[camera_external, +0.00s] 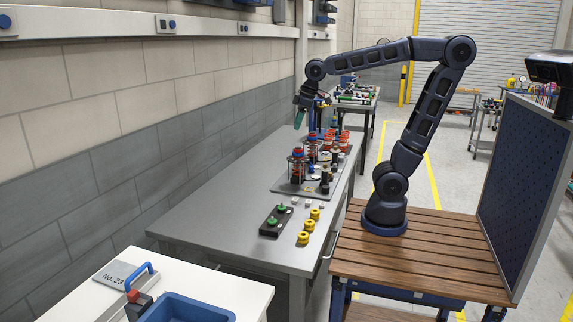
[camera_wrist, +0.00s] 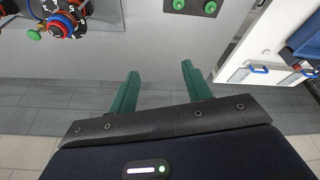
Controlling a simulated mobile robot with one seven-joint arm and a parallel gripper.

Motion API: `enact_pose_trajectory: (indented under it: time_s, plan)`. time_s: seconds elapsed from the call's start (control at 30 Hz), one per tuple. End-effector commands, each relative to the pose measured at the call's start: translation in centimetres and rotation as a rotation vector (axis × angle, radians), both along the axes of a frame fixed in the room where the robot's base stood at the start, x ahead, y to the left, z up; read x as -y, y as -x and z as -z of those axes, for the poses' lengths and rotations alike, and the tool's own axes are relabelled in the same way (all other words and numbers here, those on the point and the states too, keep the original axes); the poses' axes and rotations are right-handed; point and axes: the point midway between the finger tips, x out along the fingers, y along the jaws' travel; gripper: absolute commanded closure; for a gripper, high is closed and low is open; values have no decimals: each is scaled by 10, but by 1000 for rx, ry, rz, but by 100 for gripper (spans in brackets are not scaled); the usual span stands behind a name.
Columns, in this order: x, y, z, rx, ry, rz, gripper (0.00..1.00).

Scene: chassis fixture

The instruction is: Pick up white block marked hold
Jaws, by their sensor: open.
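Small pale blocks (camera_external: 295,201) lie on the grey workbench (camera_external: 217,207) in the external view, between the chassis fixture and the black plate. They are too small for me to read a "hold" marking. No white block shows in the wrist view. My gripper (camera_external: 299,118) is raised above the far wall side of the bench, beyond the blocks and apart from them. In the wrist view, its two green fingers (camera_wrist: 160,72) are spread with nothing between them.
The fixture plate (camera_external: 284,188) carries several red, black and blue-topped parts. A black plate with green knobs (camera_external: 270,229) and yellow knobs (camera_external: 303,239) sit nearer. A white table (camera_external: 232,292) with a blue bin (camera_external: 187,309) stands in front. The bench's left side is clear.

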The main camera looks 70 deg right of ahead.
Motion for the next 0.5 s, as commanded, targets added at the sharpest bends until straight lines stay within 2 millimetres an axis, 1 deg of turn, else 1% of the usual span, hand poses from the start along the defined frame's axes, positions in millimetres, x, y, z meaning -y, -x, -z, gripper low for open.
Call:
enact_pose_trajectory:
  time_s: [0.03,0.1,0.27,0.47,0.5]
  plan:
    - [-10,-14,-2,-9,5,-29,51]
    - [-23,-31,-5,-19,14,-69,51]
    - [-57,-71,-8,-41,32,-159,51]
    - [-105,-117,-5,-66,55,-271,51]
    - [-116,-125,-3,-71,59,-294,51]
